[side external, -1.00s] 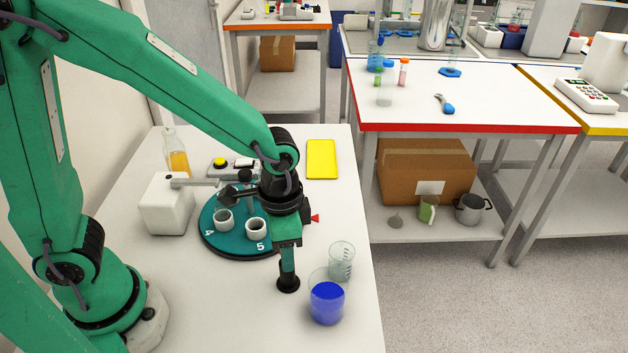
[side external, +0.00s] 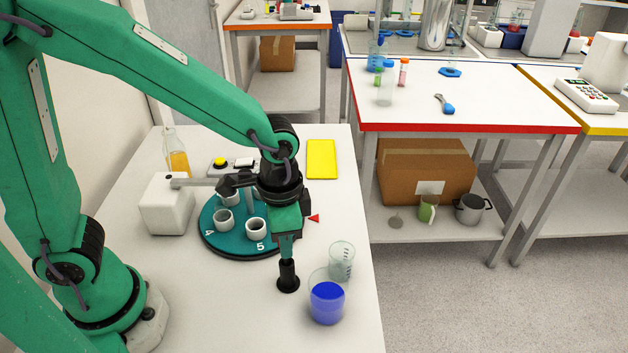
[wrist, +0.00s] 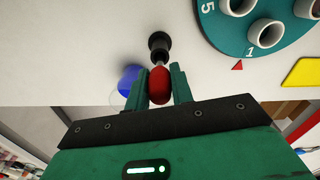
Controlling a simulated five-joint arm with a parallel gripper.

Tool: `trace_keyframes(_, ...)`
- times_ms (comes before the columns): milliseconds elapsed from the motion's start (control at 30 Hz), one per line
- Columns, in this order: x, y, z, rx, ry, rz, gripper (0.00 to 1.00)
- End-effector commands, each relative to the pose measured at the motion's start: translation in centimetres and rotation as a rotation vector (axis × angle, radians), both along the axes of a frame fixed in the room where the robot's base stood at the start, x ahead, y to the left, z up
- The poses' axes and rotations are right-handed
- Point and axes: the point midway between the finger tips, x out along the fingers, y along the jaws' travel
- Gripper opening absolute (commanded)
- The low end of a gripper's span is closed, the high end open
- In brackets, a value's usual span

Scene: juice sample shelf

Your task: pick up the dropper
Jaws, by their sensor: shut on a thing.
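The dropper's red bulb (wrist: 159,85) shows between my two green fingers in the wrist view. A short pale stretch of stem runs from the bulb to the black holder (wrist: 159,43). The rest of the stem is hidden, and I cannot tell how deep it sits in the holder. My gripper (wrist: 161,82) is shut on the bulb. In the side view my gripper (side external: 287,247) is just above the black holder (side external: 288,277), which stands upright on the white table; the fingers hide the dropper there.
A beaker of blue liquid (side external: 327,303) and a clear beaker (side external: 341,262) stand close to the right of the holder. A teal turntable (side external: 240,248) with white cups is behind. A yellow tray (side external: 321,158) lies farther back. The table front left is clear.

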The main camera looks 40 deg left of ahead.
Motion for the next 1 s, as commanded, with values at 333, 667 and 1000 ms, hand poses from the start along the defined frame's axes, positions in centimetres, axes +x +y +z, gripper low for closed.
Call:
trace_keyframes(333,0.1,0.0,5.4,-0.003,-0.006,0.0,0.15)
trace_keyframes(667,0.0,0.0,8.0,-0.001,-0.002,0.0,0.15)
trace_keyframes(1000,0.0,0.0,8.1,0.0,0.0,0.0,0.15)
